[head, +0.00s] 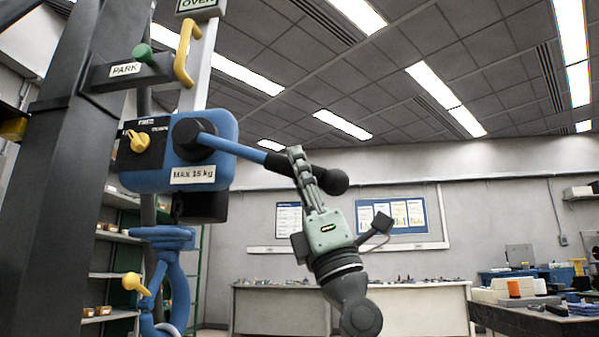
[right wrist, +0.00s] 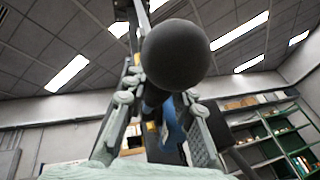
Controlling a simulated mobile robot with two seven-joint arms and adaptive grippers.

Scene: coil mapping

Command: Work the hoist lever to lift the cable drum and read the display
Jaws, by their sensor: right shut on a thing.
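The blue hoist body (head: 222,150) with a "MAX 15 kg" label hangs high at left in the head view. Its blue lever (head: 240,149) points right and slightly down, ending in a black grip and ball knob (head: 333,181). My right gripper (head: 300,170) is shut on the lever's black grip just short of the knob. In the right wrist view the knob (right wrist: 176,54) is close to the camera, with the fingers on either side of the grip. A blue hook (head: 172,275) with a yellow latch hangs below the hoist. The cable drum, the display and my left gripper do not show.
A dark post (head: 65,170) stands at left, with a "PARK" bracket (head: 125,70) and green knob. A yellow handle (head: 184,52) sits above the hoist, below an "OVER" sign (head: 197,4). Workbenches (head: 400,300) stand at the back. Space right of the lever is clear.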

